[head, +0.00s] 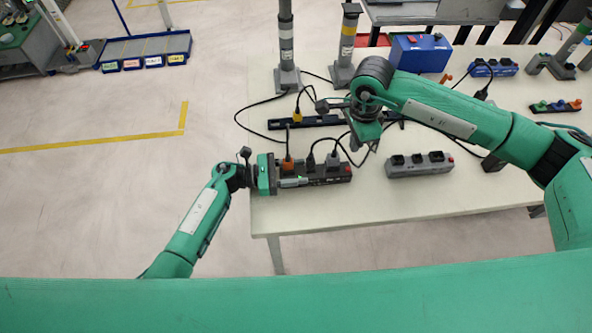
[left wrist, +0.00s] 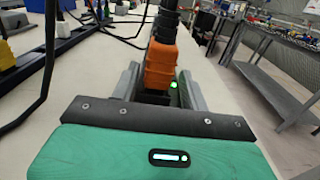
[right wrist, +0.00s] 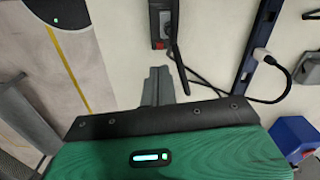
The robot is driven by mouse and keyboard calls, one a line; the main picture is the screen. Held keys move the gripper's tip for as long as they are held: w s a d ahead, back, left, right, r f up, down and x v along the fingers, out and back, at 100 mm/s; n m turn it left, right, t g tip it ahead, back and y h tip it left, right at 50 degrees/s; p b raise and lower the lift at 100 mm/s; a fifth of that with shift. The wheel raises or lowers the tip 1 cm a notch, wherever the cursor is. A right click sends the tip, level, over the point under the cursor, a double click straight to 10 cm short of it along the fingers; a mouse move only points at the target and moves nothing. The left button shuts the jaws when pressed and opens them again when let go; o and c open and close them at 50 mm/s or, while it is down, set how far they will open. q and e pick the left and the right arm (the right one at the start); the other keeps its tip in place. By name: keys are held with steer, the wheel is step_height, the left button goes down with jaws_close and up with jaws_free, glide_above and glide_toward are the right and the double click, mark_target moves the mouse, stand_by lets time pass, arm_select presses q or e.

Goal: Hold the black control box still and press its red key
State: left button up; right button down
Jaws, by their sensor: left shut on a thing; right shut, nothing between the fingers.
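The black control box (head: 318,176) lies near the front left of the white table, with an orange plug (head: 288,166) and dark plugs in its top. Its red key (head: 347,169) is at the right end and also shows in the right wrist view (right wrist: 159,45). My left gripper (head: 280,180) is shut on the box's left end; in the left wrist view its fingers (left wrist: 158,95) flank the box below the orange plug, beside a green light (left wrist: 174,85). My right gripper (head: 356,146) is shut and empty, above the table near the key end, apart from it.
A grey socket box (head: 420,167) lies to the right of the control box. A black rail (head: 305,122) and loose cables lie behind it. A blue box (head: 420,53) and two grey posts stand farther back. The front strip of the table is clear.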

stand_by(0.8)
steer(key=a+r+m+t+y, duration=0.3)
steer(key=a+m+y, duration=0.15)
steer(key=m, duration=0.25)
steer(key=shift+s+d+f+n+t+y, duration=0.15)
steer(key=shift+d+f+n+t+y, duration=0.2)
steer(key=shift+d+n+t, duration=0.4)
steer(key=shift+s+d+f+n+t+y, duration=0.1)
steer(key=shift+d+f+n+t+y, duration=0.3)
steer(key=shift+d+n, duration=0.55)
steer(key=shift+s+d+f+n+t+y, duration=0.2)
steer(key=shift+d+n+t+y, duration=0.1)
steer(key=shift+d+n+t, duration=0.55)
steer(key=shift+d, duration=0.15)
glide_above(351, 173)
steer(key=shift+f, duration=4.45)
steer(key=shift+f, duration=0.15)
steer(key=shift+f, duration=0.25)
